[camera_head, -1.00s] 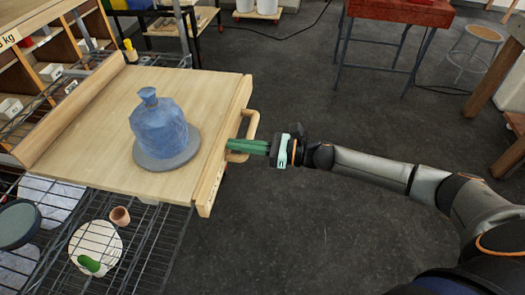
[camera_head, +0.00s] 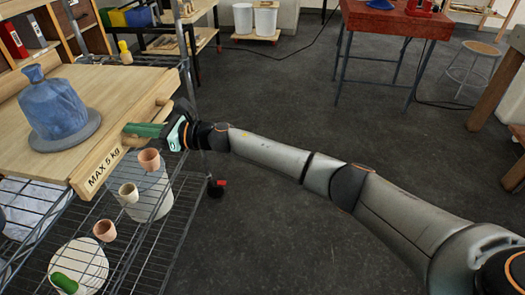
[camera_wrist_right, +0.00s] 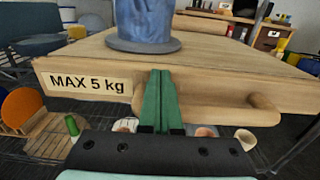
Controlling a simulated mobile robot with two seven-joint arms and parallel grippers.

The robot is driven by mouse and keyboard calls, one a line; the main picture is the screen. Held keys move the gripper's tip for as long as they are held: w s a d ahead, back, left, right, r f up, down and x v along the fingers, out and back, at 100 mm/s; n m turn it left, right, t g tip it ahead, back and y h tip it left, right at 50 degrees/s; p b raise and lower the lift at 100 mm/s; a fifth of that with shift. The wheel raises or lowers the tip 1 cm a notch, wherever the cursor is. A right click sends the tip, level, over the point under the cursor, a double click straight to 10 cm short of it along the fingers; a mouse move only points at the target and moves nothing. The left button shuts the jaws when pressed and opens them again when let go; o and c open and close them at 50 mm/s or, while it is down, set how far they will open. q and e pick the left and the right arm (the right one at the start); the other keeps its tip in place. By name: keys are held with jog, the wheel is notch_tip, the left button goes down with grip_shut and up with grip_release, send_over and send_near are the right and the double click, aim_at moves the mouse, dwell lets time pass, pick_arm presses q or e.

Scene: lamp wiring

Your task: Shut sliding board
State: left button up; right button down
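The sliding board (camera_head: 110,90) is a light wooden shelf with a "MAX 5 kg" label on its front edge. It sticks out from a wire rack at the left of the head view, and its front also shows in the wrist view (camera_wrist_right: 215,83). My right gripper (camera_head: 140,130) is at the front edge, by the wooden handle (camera_wrist_right: 255,112). Its green fingers (camera_wrist_right: 161,100) are together, pointing at the board's front face and overlapping the handle in view. Whether the tips touch the face is unclear. My left gripper is out of view.
A blue wrapped vessel (camera_head: 55,108) stands on a round grey disc on the board. Pots (camera_head: 149,159) and plates sit on the wire rack (camera_head: 120,255) below. A red table (camera_head: 395,18) stands at the back. The dark floor (camera_head: 290,110) between is clear.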

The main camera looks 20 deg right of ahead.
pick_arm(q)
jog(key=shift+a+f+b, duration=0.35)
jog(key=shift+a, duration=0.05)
pick_arm(e)
jog(key=shift+x, duration=0.95)
